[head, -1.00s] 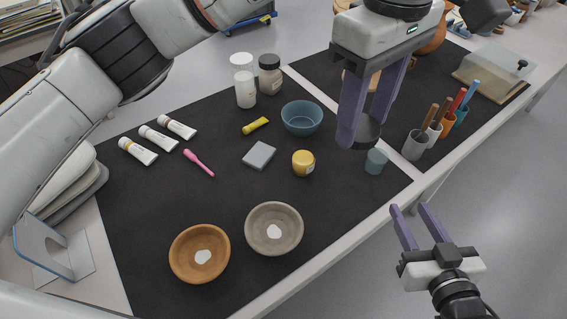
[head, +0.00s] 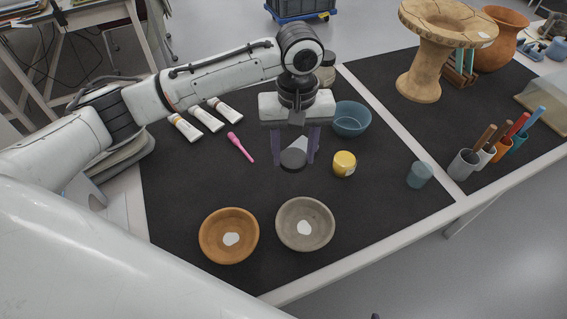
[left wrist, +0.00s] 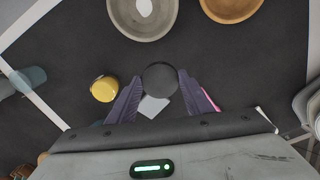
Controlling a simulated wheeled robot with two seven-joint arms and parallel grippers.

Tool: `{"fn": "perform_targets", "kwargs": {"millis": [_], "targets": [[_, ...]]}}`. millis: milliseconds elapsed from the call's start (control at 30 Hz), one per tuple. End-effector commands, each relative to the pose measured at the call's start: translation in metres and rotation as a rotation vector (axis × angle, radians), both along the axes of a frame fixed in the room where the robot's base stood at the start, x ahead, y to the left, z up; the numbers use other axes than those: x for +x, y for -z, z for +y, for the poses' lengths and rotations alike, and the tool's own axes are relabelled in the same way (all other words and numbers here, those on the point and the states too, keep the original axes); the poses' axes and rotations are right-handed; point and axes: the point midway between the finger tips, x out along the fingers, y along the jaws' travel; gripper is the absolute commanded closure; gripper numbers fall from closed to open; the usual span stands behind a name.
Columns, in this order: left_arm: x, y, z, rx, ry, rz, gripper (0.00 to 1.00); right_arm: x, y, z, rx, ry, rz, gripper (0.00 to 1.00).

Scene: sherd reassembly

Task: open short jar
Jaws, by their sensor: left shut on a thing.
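The short jar (head: 420,174) is a small translucent teal cup at the right front of the dark mat, with no lid on it. My left gripper (head: 294,160) is shut on a round dark grey lid (head: 293,159). In the left wrist view the lid (left wrist: 160,78) lies between the two purple fingertips (left wrist: 160,82). The lid is well to the left of the jar, over the mat near a grey block (left wrist: 153,107); its exact height is unclear. Only a purple tip of my right gripper (head: 376,317) shows at the bottom edge.
A yellow jar (head: 344,164) stands right of the lid, with a blue bowl (head: 351,119) behind. An orange bowl (head: 229,236) and a grey bowl (head: 305,224) are in front. A pink tool (head: 240,147) lies left. The mat between the yellow jar and teal jar is clear.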

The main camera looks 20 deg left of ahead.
Motion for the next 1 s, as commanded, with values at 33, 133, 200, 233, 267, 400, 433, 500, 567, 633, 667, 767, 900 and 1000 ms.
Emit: {"fn": "perform_targets", "kwargs": {"millis": [33, 133, 200, 233, 267, 400, 433, 500, 567, 633, 667, 767, 900, 1000], "targets": [[-0.001, 0.012, 0.001, 0.001, 0.0, 0.004, 0.81, 0.0, 0.002, 0.0, 0.0, 0.0, 0.001, 0.39], [0.0, 0.027, 0.001, 0.002, -0.001, 0.002, 0.81, 0.0, 0.003, 0.0, 0.0, 0.0, 0.001, 0.39], [0.0, 0.034, 0.001, 0.001, -0.001, 0.002, 0.81, 0.0, 0.003, 0.0, 0.0, 0.0, 0.0, 0.39], [0.0, 0.036, 0.0, 0.001, -0.001, 0.002, 0.81, 0.0, 0.003, 0.0, 0.0, 0.0, 0.0, 0.39], [-0.001, 0.039, 0.001, 0.001, -0.001, 0.002, 0.81, 0.0, 0.003, 0.0, 0.0, 0.0, 0.0, 0.39], [-0.001, 0.06, 0.001, 0.003, -0.003, 0.004, 0.81, 0.0, 0.005, 0.0, 0.0, 0.0, 0.0, 0.39], [-0.001, 0.065, 0.001, 0.003, -0.002, 0.003, 0.81, 0.0, 0.005, 0.0, 0.0, 0.0, -0.001, 0.39], [0.0, 0.076, 0.001, 0.002, -0.002, 0.002, 0.81, 0.0, 0.006, 0.0, 0.0, 0.0, -0.001, 0.39], [-0.001, 0.082, 0.001, 0.002, -0.001, 0.002, 0.81, 0.0, 0.006, 0.0, 0.0, 0.0, -0.001, 0.39], [0.0, 0.086, 0.0, 0.001, -0.001, 0.001, 0.81, 0.0, 0.006, 0.0, 0.0, 0.0, -0.001, 0.39], [0.0, 0.087, 0.0, 0.001, -0.001, 0.001, 0.81, 0.0, 0.006, 0.0, 0.0, 0.0, -0.001, 0.39], [0.0, 0.087, 0.0, 0.001, -0.001, 0.001, 0.81, 0.001, 0.006, 0.0, 0.001, 0.001, -0.001, 0.39], [0.0, 0.087, 0.0, 0.001, -0.001, 0.001, 0.81, 0.001, 0.005, 0.0, 0.001, 0.001, -0.002, 0.39], [-0.001, 0.089, 0.0, 0.001, -0.002, 0.003, 0.81, 0.001, 0.003, 0.0, 0.001, 0.001, -0.002, 0.39]]}}
